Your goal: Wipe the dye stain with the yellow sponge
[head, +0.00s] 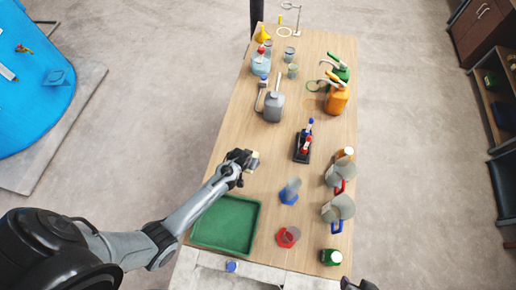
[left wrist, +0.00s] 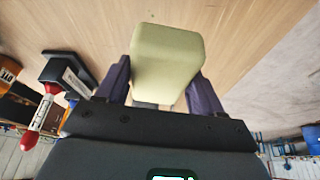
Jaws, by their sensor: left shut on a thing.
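The pale yellow sponge (left wrist: 167,55) is held between the two dark fingers of my left gripper (left wrist: 160,88) in the left wrist view. In the head view the left gripper (head: 246,160) is over the left-middle part of the wooden table, and the sponge (head: 254,161) shows small at its tip. I cannot tell whether the sponge touches the table top. I cannot make out a dye stain in either view. A dark piece at the bottom edge of the head view seems to be my right gripper (head: 358,286); its fingers are not clear.
A green tray (head: 257,227) lies just below the left gripper. A black rack (head: 303,148) with red and blue pieces stands to its right. Grey jugs (head: 340,208) line the right edge; bottles and jerrycans (head: 336,98) stand farther back. Bare wood (head: 235,130) lies beyond the gripper.

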